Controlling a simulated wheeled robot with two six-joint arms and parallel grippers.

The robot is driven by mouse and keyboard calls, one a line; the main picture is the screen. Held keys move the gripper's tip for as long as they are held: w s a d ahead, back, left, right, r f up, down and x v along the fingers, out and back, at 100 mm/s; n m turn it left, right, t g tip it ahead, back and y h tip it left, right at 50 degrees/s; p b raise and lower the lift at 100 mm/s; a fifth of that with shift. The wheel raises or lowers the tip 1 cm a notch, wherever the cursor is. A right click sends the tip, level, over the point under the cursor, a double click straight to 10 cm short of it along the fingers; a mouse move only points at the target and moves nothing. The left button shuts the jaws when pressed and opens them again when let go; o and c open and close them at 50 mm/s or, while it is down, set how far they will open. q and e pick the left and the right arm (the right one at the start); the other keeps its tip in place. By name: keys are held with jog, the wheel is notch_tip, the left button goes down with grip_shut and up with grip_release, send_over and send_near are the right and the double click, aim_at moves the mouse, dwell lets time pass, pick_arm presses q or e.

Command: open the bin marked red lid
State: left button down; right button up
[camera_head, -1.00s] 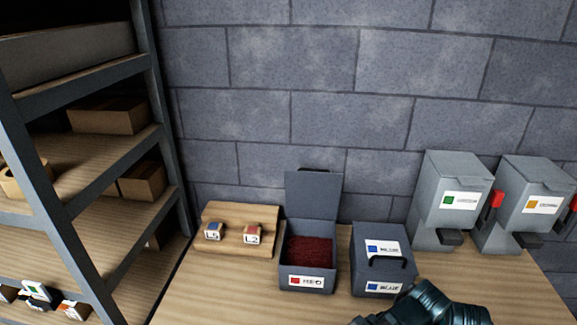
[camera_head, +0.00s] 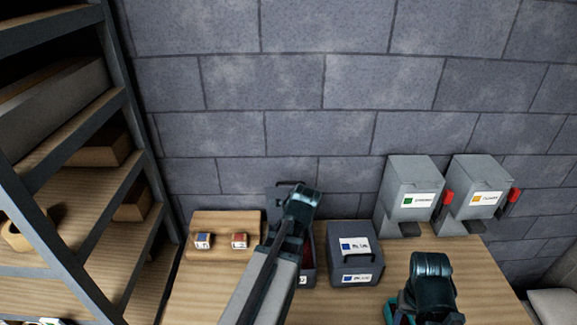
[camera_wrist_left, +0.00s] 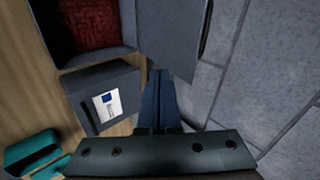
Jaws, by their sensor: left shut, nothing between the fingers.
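The red-label bin (camera_head: 308,272) stands on the table, mostly hidden behind my left arm in the head view. Its lid (camera_head: 277,193) stands upright and open at the back, with a dark handle at its top edge. The left wrist view shows dark red grains (camera_wrist_left: 90,22) inside the bin and the raised lid (camera_wrist_left: 172,28). My left gripper (camera_wrist_left: 158,74) is shut and empty, its fingertips close to the raised lid; I cannot tell whether they touch. My right arm (camera_head: 432,283) is low at the front right; its fingers are not clearly visible.
The blue-label bin (camera_head: 354,262) stands closed just right of the red-label bin. A wooden stand (camera_head: 222,220) with two small labelled blocks is on the left. Two grey dispensers (camera_head: 412,190) with red levers stand at the back right. A shelf rack (camera_head: 120,120) is at the far left.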

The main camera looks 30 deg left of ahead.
pick_arm(q)
jog(key=m+t+y+p, duration=0.1)
jog(key=p, duration=0.1)
send_near(289, 182)
jog(key=v, duration=0.4)
jog(key=b+x, duration=0.6)
jog(key=x, duration=0.4)
jog(key=shift+s+f, duration=0.1)
pick_arm(e)
notch_tip(289, 182, down, 3)
jog(key=shift+f, duration=0.1)
pick_arm(q)
jog(key=w+a, duration=0.1)
jog(key=w, duration=0.1)
jog(key=w+a, duration=0.1)
jog(key=shift+w+a, duration=0.2)
jog(key=shift+w, duration=0.2)
jog(key=shift+d, duration=0.1)
